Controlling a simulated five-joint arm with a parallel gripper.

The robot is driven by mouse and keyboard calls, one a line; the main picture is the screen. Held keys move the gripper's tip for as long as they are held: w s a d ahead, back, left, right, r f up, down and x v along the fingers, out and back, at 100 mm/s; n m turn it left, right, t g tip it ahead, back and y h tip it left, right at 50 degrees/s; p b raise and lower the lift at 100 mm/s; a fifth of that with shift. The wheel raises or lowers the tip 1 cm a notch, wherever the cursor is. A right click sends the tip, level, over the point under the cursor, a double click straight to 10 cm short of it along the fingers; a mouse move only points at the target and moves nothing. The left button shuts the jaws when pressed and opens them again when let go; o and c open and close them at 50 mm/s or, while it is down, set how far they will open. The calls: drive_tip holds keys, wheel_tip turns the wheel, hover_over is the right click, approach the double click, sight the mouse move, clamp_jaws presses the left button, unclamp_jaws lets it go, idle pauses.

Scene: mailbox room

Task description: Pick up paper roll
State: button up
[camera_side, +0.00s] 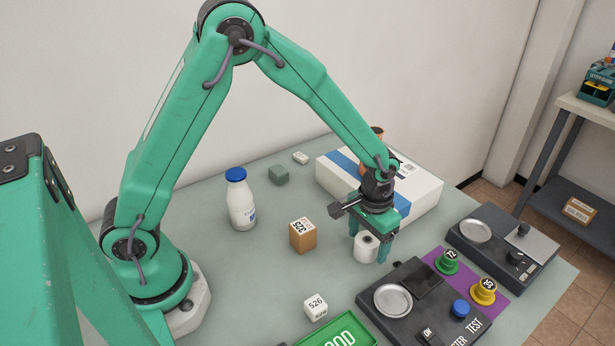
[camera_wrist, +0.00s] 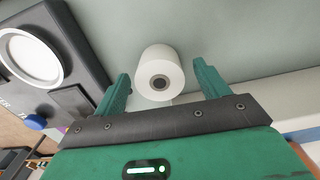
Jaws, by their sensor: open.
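The paper roll (camera_side: 365,247) is a small white cylinder with a dark core, standing on the grey-green table. My gripper (camera_side: 369,252) is over it, pointing down, with one green finger to each side of the roll. In the wrist view the roll (camera_wrist: 159,74) lies between and a little beyond the two open fingers (camera_wrist: 160,84). A gap shows between the roll and each finger there.
A large white box with a blue stripe (camera_side: 421,191) stands close behind my gripper. A dark scale device (camera_side: 405,318) is just in front. A brown cube (camera_side: 303,236), a white cube (camera_side: 316,307) and a milk bottle (camera_side: 241,203) stand to the left, with bare table between.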

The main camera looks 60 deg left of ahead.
drive_tip(key=shift+f, duration=0.5)
drive_tip(key=shift+c, duration=0.2)
drive_tip(key=c, duration=1)
